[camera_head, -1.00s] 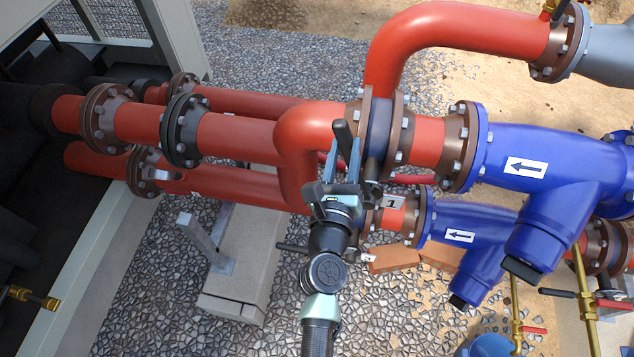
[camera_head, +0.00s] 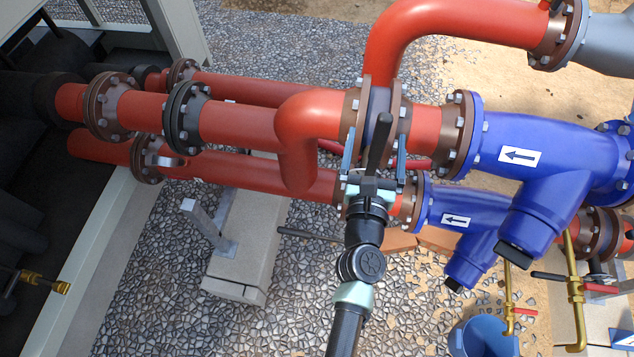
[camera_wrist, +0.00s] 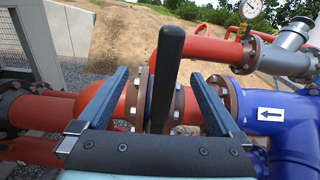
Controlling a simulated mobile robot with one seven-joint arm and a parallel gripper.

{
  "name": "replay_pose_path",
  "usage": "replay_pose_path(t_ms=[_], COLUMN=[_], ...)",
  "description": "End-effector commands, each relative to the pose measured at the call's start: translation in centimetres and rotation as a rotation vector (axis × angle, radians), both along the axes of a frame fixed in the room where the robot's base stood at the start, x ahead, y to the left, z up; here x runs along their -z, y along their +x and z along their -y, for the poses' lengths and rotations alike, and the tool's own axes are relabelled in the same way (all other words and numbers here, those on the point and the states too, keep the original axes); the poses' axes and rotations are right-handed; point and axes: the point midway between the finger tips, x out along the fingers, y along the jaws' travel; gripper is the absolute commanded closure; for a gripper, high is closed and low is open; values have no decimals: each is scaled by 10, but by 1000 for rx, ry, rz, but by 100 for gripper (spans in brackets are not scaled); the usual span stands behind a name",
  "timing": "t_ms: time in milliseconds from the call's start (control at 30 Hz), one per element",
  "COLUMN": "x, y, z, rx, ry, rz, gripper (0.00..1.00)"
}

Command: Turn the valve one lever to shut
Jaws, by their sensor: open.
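The valve one lever (camera_head: 379,137) is a black handle that stands up in front of the brown-flanged valve (camera_head: 374,95) on the upper red pipe. In the wrist view the lever (camera_wrist: 166,75) rises upright, leaning slightly right, in front of the flanges. My gripper (camera_head: 376,140) is open, with one blue-grey finger on each side of the lever. In the wrist view the gripper (camera_wrist: 160,76) shows a gap between the lever and each finger. The lever's lower end is hidden behind my gripper's body.
A blue strainer (camera_head: 555,160) with a white arrow label joins the valve on the right. A lower red pipe (camera_head: 235,172) runs below. A second dark lever (camera_head: 308,235) sticks out left of my arm. A concrete block (camera_head: 238,250) stands at lower left.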

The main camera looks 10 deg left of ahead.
Motion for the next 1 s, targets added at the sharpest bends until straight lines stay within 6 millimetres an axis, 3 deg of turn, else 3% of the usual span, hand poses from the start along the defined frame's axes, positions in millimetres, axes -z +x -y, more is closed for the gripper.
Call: replay_pose_path(t_ms=[167, 700, 1000], x=[0, 1, 0], y=[-4, -65, -70], z=[0, -2, -3], rx=[0, 0, -1], ry=[0, 0, 0], rz=[0, 0, 1], gripper=[0, 0, 0])
